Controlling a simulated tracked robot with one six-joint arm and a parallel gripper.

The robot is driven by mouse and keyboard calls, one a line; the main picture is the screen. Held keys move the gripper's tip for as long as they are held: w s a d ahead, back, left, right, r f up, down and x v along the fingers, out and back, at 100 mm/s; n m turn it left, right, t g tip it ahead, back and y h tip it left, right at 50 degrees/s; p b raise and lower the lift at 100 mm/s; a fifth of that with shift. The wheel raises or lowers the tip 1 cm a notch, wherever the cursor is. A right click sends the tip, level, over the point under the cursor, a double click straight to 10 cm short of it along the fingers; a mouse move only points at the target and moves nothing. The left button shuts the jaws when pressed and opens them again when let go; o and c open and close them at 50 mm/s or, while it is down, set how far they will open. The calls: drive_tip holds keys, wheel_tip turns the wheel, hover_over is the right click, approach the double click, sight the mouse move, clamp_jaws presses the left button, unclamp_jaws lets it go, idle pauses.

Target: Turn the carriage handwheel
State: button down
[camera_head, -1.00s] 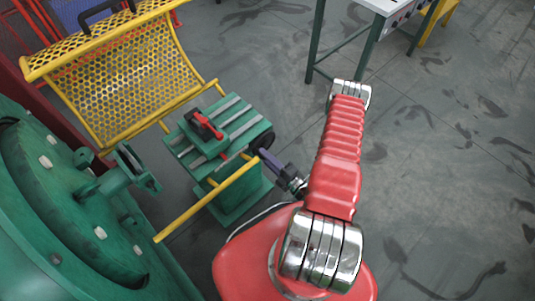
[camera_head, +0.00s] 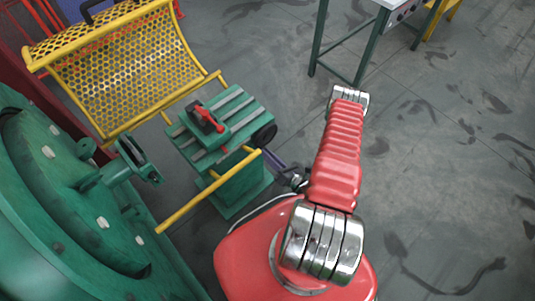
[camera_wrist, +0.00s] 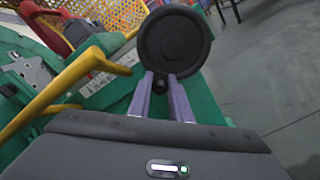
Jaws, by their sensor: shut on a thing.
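The carriage handwheel is a black disc (camera_head: 264,134) on the right side of the green carriage stand (camera_head: 240,185) in the head view. In the wrist view the handwheel (camera_wrist: 175,42) faces me at the top middle. A small dark knob (camera_wrist: 160,80) shows at its lower edge. My gripper (camera_wrist: 162,84) has its two purple fingers on either side of this knob and is shut on it.
A yellow bar (camera_head: 205,192) crosses in front of the stand, close to my gripper. A yellow mesh guard (camera_head: 135,70) stands at upper left, a large green machine drum (camera_head: 70,190) at left. A red-handled clamp (camera_head: 205,118) sits on the carriage.

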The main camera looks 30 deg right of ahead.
sight(267, 144)
drive_tip(key=f+n, duration=0.1)
drive_tip(key=n, duration=0.2)
drive_tip(key=shift+d+f+n, duration=0.35)
drive_tip(key=shift+n, duration=0.05)
drive_tip(key=n, duration=0.2)
drive_tip(key=d+n, duration=0.1)
drive_tip(key=n, duration=0.1)
drive_tip(key=d+f+n, duration=0.1)
drive_tip(key=n, duration=0.1)
drive_tip(key=shift+w+d+f, duration=0.1)
drive_tip(key=shift+w+d, duration=0.15)
drive_tip(key=shift+w+d+n, duration=0.1)
drive_tip(key=shift+d+n, duration=0.4)
drive_tip(key=shift+n, duration=0.6)
drive_tip(key=c, duration=1.6)
unclamp_jaws()
drive_tip(key=shift+d, duration=0.1)
drive_tip(key=shift+s+d, duration=0.4)
drive_tip(key=shift+s, duration=1.85)
drive_tip(key=shift+s+d, duration=0.45)
drive_tip(key=shift+s, duration=1.8)
drive_tip(key=shift+s+d, duration=0.4)
drive_tip(key=shift+s, duration=1.85)
